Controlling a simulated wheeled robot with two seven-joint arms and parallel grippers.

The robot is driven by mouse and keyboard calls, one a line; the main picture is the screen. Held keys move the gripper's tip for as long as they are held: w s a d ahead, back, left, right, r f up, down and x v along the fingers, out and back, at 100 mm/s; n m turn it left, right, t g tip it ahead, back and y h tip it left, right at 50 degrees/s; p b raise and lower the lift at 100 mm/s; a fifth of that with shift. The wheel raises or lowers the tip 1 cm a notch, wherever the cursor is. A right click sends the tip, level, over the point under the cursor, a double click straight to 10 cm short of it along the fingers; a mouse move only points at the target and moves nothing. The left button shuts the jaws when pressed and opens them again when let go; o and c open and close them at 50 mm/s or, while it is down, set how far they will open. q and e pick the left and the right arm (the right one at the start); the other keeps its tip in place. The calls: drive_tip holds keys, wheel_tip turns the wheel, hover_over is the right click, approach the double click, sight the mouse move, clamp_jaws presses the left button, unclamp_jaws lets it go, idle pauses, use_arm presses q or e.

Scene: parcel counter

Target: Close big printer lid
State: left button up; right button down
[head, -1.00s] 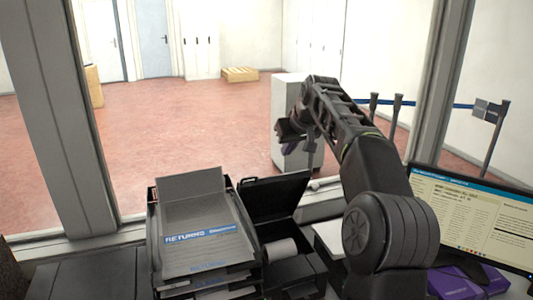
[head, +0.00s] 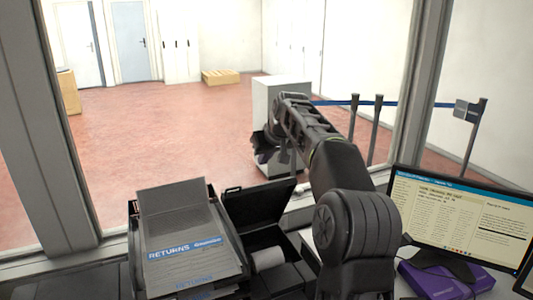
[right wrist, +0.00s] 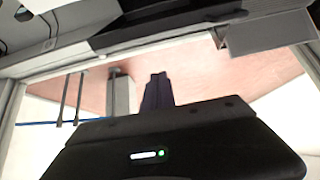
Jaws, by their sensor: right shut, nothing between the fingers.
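The big printer is a black box on the counter, right of the returns tray. Its black lid (head: 258,208) stands open, tilted up and back towards the window. A white paper roll (head: 268,259) shows inside the printer. My right gripper (head: 262,155) is beyond and above the raised lid, apart from it as far as I can see. Its fingers are shut and empty, seen also in the right wrist view (right wrist: 157,90). My right arm hides the printer's right side. My left gripper is not in view.
A stacked tray (head: 140,262) with returns forms stands left of the printer. A monitor (head: 455,222) and a purple box (head: 447,280) are at the right. Window posts (head: 62,130) frame the counter. Behind the gripper stands a pale cabinet (head: 282,95).

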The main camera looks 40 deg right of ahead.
drive_tip(key=f, duration=0.1)
drive_tip(key=f+p, duration=0.1)
drive_tip(key=f, duration=0.1)
drive_tip(key=f+p, duration=0.1)
drive_tip(key=f, duration=0.1)
drive_tip(key=shift+w+d+f, duration=0.15)
drive_tip(key=shift+w+f, duration=0.05)
drive_tip(key=shift+w, duration=0.2)
drive_tip(key=shift+s, duration=0.3)
drive_tip(key=shift+s+f, duration=0.15)
drive_tip(key=shift+f, duration=0.15)
